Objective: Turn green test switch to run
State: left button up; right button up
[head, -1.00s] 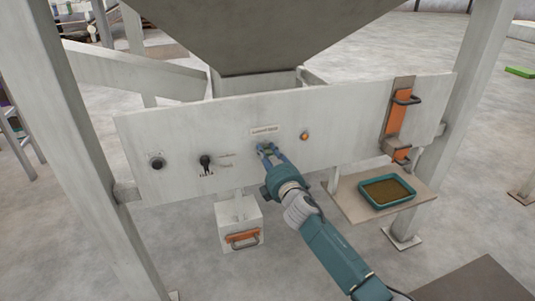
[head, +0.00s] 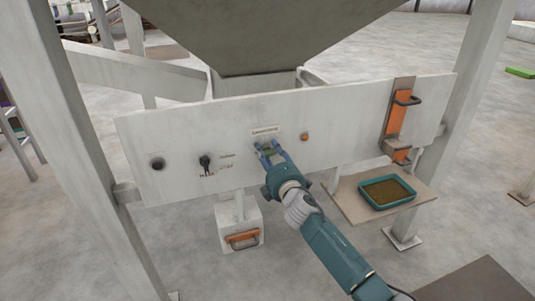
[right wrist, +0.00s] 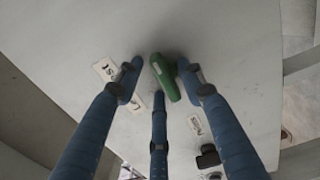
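The green test switch (right wrist: 163,78) is a green lever on the pale panel in the right wrist view. In the head view only a small bit of green (head: 268,151) shows between my fingers, below a small label. My right gripper (head: 271,150) is at the panel with its blue fingers on both sides of the switch. In the right wrist view the gripper (right wrist: 160,72) is open around the lever. The right finger is very close to it, and contact cannot be told. A gap shows at the left finger. My left gripper is out of view.
The panel (head: 350,115) also carries a black selector (head: 205,161), a dark round knob (head: 157,163), an orange lamp (head: 304,136) and an orange-backed handle (head: 398,112). A teal tray (head: 387,191) of pellets sits on a shelf at right. A hopper (head: 260,35) hangs above.

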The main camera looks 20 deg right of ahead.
jog(key=shift+f, duration=0.15)
jog(key=shift+s+f, duration=0.1)
jog(key=shift+s, duration=0.45)
jog(key=s, duration=1.1)
jog(key=shift+d, duration=0.2)
